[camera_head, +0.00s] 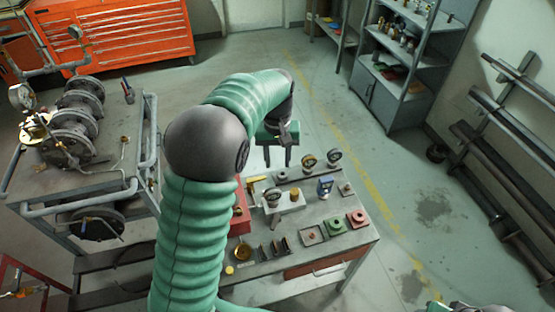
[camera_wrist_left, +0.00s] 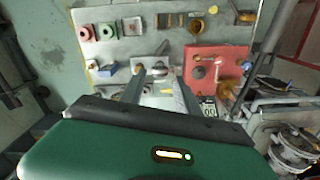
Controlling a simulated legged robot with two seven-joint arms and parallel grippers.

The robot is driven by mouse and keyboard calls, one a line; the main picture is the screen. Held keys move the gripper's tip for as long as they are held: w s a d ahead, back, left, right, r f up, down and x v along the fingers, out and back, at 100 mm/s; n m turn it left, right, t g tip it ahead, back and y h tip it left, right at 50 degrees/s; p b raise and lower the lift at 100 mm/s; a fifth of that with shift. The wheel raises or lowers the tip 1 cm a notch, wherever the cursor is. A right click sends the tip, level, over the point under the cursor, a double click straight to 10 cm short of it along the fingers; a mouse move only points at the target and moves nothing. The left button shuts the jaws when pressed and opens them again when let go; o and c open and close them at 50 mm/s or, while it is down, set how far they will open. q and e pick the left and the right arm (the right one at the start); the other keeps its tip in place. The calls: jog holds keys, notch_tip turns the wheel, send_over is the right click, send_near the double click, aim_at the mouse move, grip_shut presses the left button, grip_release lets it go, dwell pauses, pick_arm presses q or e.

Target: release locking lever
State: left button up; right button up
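My left gripper (camera_head: 278,158) hangs above the far end of the workbench, with its two fingers apart and nothing visible held. In the left wrist view, the fingers (camera_wrist_left: 158,82) point toward the bench fixtures. I see no part that I can name for certain as the locking lever. A small yellow handle (camera_head: 257,178) lies near the bench's far left edge, beyond the red box (camera_head: 240,217). My right gripper is not in view.
The workbench (camera_head: 310,252) carries gauges (camera_head: 309,161), a blue device (camera_head: 324,186) and red and green fittings (camera_head: 337,225). A cart with pipework (camera_head: 75,125) stands left. Orange drawers (camera_head: 125,35), grey shelves (camera_head: 400,75) and a pipe rack (camera_head: 510,130) surround open floor.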

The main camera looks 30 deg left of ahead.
pick_arm(q)
jog(key=shift+r, duration=0.5)
jog(key=m+b, duration=0.3)
jog(key=b, duration=1.1)
send_over(274, 224)
notch_tip(274, 224, down, 20)
jog(key=shift+m, duration=0.4)
notch_tip(274, 224, down, 17)
jog(key=shift+r, duration=0.2)
grip_shut()
